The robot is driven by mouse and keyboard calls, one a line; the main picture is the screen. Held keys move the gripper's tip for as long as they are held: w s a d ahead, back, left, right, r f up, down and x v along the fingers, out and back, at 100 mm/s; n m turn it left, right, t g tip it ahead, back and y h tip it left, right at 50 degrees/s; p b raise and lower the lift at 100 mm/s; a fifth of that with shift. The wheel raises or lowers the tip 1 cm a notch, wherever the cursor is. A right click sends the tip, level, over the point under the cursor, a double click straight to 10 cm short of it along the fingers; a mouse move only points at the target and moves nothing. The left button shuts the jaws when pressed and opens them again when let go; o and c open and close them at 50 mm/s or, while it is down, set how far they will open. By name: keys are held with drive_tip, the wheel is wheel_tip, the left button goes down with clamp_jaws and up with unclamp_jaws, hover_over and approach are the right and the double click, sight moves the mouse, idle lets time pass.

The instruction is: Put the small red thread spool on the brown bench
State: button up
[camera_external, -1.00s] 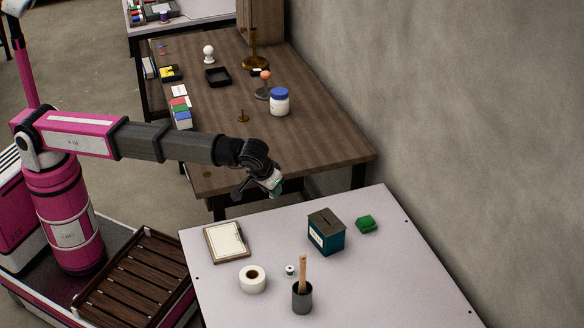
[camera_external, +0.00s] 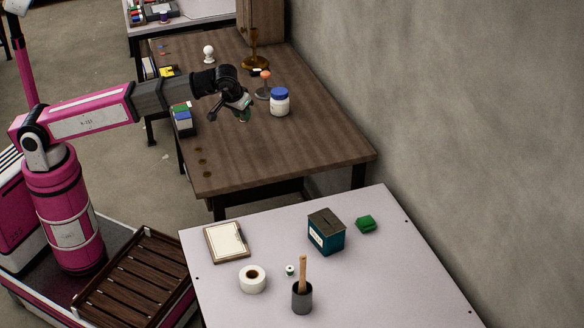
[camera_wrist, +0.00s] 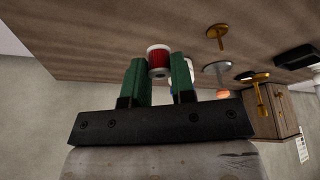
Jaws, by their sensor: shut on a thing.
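The small red thread spool (camera_wrist: 159,60), red with pale ends, is between the two green fingers of my gripper (camera_wrist: 160,75) in the wrist view. My gripper is shut on it. In the external view my gripper (camera_external: 242,114) is over the brown bench (camera_external: 310,140), near its middle; the spool is too small to tell there. The spool appears held above the bench top; the exact gap cannot be told.
A white jar with a blue lid (camera_external: 279,104) and a stand with an orange ball (camera_external: 265,84) are right of my gripper. Stacked coloured boxes (camera_external: 182,119) are at left. A pale table (camera_external: 390,270) holds several items.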

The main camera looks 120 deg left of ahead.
drive_tip(key=s+a+r, duration=0.1)
drive_tip(key=s+a, duration=0.2)
drive_tip(key=s, duration=0.4)
drive_tip(key=s+a+r, duration=0.1)
drive_tip(key=s+a, duration=0.3)
drive_tip(key=s, duration=0.3)
hover_over(242, 137)
drive_tip(key=d, duration=0.1)
wheel_tip(242, 137, down, 7)
drive_tip(key=shift+s, duration=0.1)
drive_tip(key=shift+f, duration=2)
drive_tip(key=o, duration=0.5)
drive_tip(key=shift+f, duration=0.15)
drive_tip(key=shift+c, duration=0.2)
drive_tip(key=o, duration=0.4)
drive_tip(key=v, duration=1.2)
drive_tip(key=shift+d+r, duration=0.1)
drive_tip(key=shift+r, duration=0.1)
